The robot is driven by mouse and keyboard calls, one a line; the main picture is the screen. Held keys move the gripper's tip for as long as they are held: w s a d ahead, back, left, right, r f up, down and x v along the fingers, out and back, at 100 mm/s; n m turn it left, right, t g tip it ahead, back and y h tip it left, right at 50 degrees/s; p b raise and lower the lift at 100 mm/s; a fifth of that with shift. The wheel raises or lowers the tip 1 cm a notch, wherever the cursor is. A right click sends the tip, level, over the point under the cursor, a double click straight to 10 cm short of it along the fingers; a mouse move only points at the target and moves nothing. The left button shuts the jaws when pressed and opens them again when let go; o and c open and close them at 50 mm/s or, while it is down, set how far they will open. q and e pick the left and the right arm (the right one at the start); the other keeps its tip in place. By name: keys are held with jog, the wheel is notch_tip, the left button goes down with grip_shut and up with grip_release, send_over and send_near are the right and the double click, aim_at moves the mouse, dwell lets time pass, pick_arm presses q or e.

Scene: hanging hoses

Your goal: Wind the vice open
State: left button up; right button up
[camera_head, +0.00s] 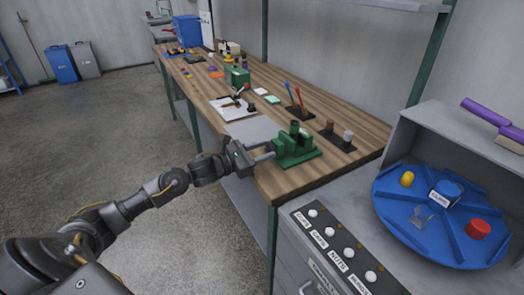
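The green vice (297,150) stands at the front edge of the wooden workbench, near its right end. My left gripper (266,151) reaches in from the left, level with the vice, with its fingers pointing at the vice's left side. Grey metal parts show between the gripper body and the vice. At this size I cannot tell fingers from the vice's screw or handle, nor whether they touch. The vice's jaw gap is too small to judge. My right gripper is not in view.
Behind the vice stand a rack with red and blue tools (298,108) and a dark block with two pegs (338,137). A white tray (231,108) lies farther along the workbench (345,165). A blue divided turntable (400,220) sits on the grey cabinet at right.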

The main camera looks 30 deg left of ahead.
pick_arm(q)
jog(key=shift+c, duration=1.3)
